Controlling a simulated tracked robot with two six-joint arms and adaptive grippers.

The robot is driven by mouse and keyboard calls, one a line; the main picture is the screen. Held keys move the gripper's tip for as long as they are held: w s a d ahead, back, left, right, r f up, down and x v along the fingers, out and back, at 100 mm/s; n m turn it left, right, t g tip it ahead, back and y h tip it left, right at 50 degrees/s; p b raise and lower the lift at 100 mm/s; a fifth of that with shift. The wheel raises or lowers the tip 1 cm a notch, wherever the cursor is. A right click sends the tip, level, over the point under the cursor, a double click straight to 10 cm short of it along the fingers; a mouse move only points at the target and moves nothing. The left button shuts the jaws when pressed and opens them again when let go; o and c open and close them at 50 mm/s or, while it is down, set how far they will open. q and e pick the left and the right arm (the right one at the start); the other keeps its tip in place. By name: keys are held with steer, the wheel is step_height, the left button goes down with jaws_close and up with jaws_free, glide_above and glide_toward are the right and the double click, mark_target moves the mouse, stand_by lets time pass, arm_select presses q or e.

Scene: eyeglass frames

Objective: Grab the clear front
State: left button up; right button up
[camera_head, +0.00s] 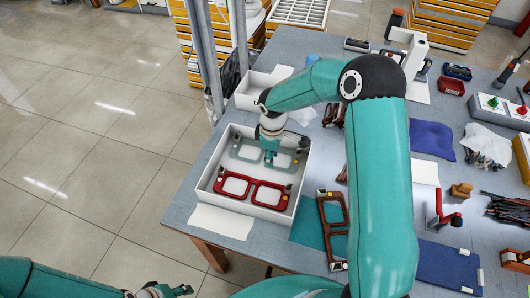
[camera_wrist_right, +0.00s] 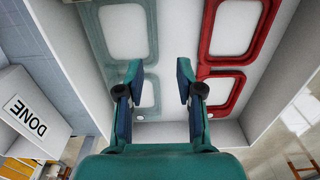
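The clear front (camera_head: 236,158), a pale see-through eyeglass frame with two large openings, lies in the white tray (camera_head: 205,180). My right gripper (camera_head: 270,156) is low over its right part, partly hiding it. In the right wrist view the clear front (camera_wrist_right: 152,32) runs along the left, and my right gripper (camera_wrist_right: 158,75) is open with nothing between its fingers. The left finger overlaps the clear front in the picture; I cannot tell whether it touches. My left gripper (camera_head: 166,291) is at the bottom edge of the head view, away from the table; its opening is unclear.
A red front (camera_head: 252,190) lies in the same tray, nearer the front wall; it also shows in the right wrist view (camera_wrist_right: 207,40). A dark red frame (camera_head: 323,212) is on a teal mat (camera_head: 308,228) to the right. A bin labelled DONE (camera_wrist_right: 30,115) stands beside the tray.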

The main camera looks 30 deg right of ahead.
steer(key=shift+w+d+f+p, duration=0.15)
steer(key=shift+f+p, duration=0.2)
steer(key=shift+f, duration=0.85)
steer(key=shift+w+d+f+p, duration=0.1)
steer(key=shift+f+p, duration=0.25)
steer(key=shift+f, duration=0.8)
jaws_close()
